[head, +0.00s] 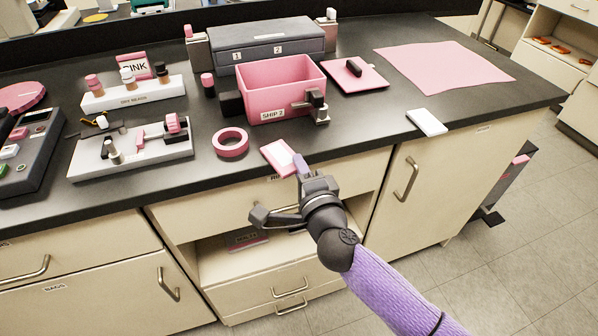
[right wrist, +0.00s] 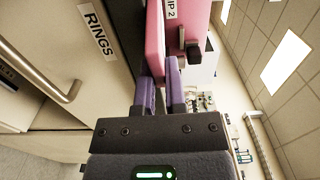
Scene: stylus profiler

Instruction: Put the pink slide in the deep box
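The pink slide (head: 273,155), a thin flat piece with a pale patch, lies at the front edge of the dark counter. My right gripper (head: 301,167) is at its near end, coming in from the front. In the right wrist view the two purple fingers (right wrist: 161,88) stand close together, one on each side of the slide's edge (right wrist: 155,45); they look shut on it, and their tips hide part of it. The deep box is an open pink bin (head: 268,97) labelled SHIP 2, behind the slide; its side also shows in the right wrist view (right wrist: 195,22). My left gripper is not in view.
A pink tape ring (head: 230,142) lies left of the slide. A dark clamp-like fixture (head: 317,106) stands at the bin's front right corner. A pink plate (head: 354,78) with a black handle and a white block (head: 426,122) are to the right. Drawers are below the counter.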

